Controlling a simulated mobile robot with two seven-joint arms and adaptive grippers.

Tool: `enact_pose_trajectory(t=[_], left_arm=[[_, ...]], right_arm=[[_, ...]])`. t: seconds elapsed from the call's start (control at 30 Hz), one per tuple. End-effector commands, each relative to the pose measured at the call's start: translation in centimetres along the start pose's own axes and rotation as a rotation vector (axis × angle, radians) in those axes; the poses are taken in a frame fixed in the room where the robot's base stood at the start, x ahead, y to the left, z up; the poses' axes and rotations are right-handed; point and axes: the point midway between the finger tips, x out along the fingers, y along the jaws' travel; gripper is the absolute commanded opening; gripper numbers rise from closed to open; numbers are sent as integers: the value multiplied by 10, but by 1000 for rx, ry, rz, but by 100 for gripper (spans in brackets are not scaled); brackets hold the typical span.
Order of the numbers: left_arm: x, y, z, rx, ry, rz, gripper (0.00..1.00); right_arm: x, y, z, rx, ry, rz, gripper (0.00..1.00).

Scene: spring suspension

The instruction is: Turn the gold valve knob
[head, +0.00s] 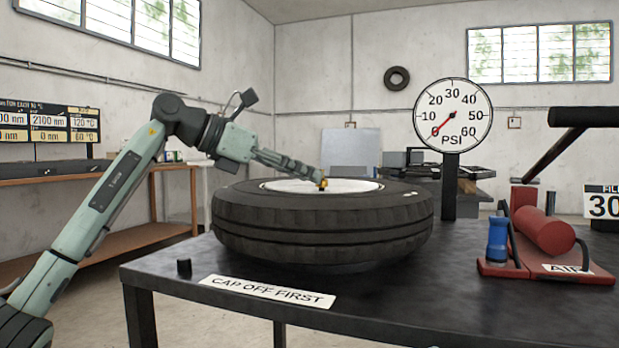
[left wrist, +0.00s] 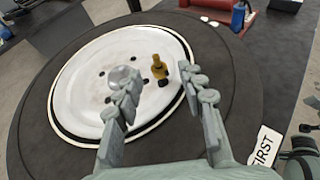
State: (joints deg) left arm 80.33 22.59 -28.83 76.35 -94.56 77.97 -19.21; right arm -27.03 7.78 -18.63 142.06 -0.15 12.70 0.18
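The gold valve knob (head: 323,183) stands up from the pale wheel disc (head: 290,185) inside a black tire (head: 320,232) lying flat on the dark table. In the left wrist view the gold knob (left wrist: 158,66) sits on a dark base. My left gripper (head: 317,181) reaches over the tire from the left. In the left wrist view its two fingers (left wrist: 157,80) are spread wide, with the knob showing in the gap between the tips.
A small black cap (head: 184,267) stands at the table's front left, beside a "CAP OFF FIRST" label (head: 267,291). A pressure gauge (head: 452,115) rises behind the tire, its needle near 0. A red air pump (head: 543,232) and a blue nozzle (head: 497,240) are at right.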

Motion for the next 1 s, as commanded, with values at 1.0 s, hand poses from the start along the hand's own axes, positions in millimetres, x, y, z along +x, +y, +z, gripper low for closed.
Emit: enact_pose_trajectory(t=[1.0], left_arm=[[20, 0, 0, -1, -1, 3, 0]], right_arm=[[0, 1, -2, -2, 19, 1, 40]])
